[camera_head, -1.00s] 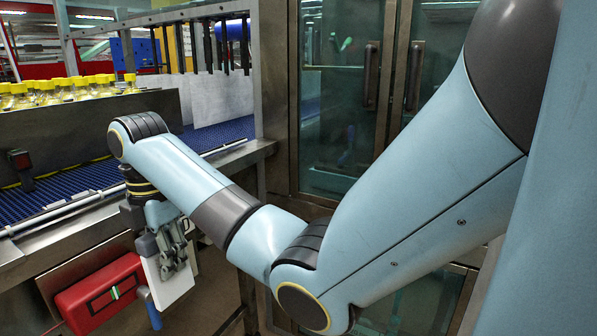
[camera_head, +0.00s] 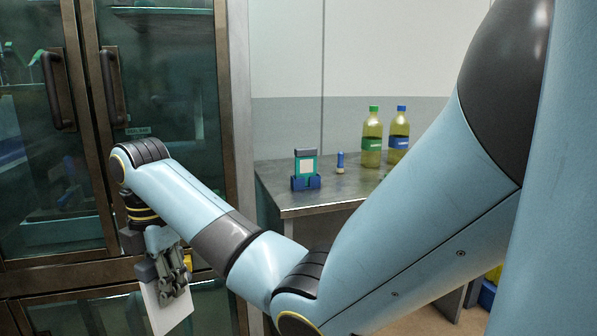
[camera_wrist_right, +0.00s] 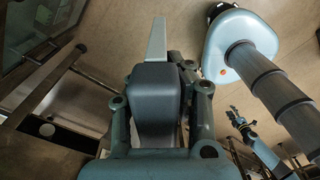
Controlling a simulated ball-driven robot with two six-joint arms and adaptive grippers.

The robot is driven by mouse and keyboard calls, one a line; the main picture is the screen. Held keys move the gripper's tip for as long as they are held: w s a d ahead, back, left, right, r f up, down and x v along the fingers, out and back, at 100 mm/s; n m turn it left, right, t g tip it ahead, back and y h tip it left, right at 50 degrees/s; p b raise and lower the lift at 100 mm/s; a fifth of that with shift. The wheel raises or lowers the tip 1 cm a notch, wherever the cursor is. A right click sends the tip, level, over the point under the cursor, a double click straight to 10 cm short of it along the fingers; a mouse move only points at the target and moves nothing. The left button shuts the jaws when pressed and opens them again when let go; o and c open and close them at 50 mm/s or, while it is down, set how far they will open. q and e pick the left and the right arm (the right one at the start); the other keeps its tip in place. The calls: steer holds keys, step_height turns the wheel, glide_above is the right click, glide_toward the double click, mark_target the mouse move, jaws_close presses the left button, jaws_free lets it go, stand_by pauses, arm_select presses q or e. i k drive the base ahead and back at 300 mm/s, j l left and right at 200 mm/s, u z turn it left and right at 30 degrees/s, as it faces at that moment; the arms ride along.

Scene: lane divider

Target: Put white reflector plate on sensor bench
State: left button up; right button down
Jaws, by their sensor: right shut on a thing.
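My right gripper (camera_head: 174,290) is at the left of the head view, pointing down and shut on the white reflector plate (camera_head: 168,318). The plate hangs tilted below the fingers, and its upper part is hidden by them. In the right wrist view the plate (camera_wrist_right: 154,42) shows as a narrow pale strip beyond the dark finger pad. A metal bench (camera_head: 335,183), apparently the sensor bench, stands right of the gripper and apart from it. My left gripper (camera_wrist_right: 234,117) appears small in the right wrist view; its jaws are too small to read.
On the bench stand a teal and blue device (camera_head: 305,170) with a pale panel, a small blue-topped item (camera_head: 340,161) and two yellow-green bottles (camera_head: 372,145). Glass doors (camera_head: 170,90) with dark handles rise behind the gripper. The bench's front left top is bare.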

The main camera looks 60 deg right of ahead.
mark_target(358, 185)
steer(key=i+l+z, duration=0.1)
steer(key=l+z, duration=0.3)
steer(key=i+l+z, duration=0.15)
steer(key=z, duration=0.2)
steer(key=i+l+z, duration=0.2)
steer(key=z, duration=0.2)
steer(key=i+l+z, duration=0.15)
steer(key=z, duration=0.25)
steer(key=i, duration=0.05)
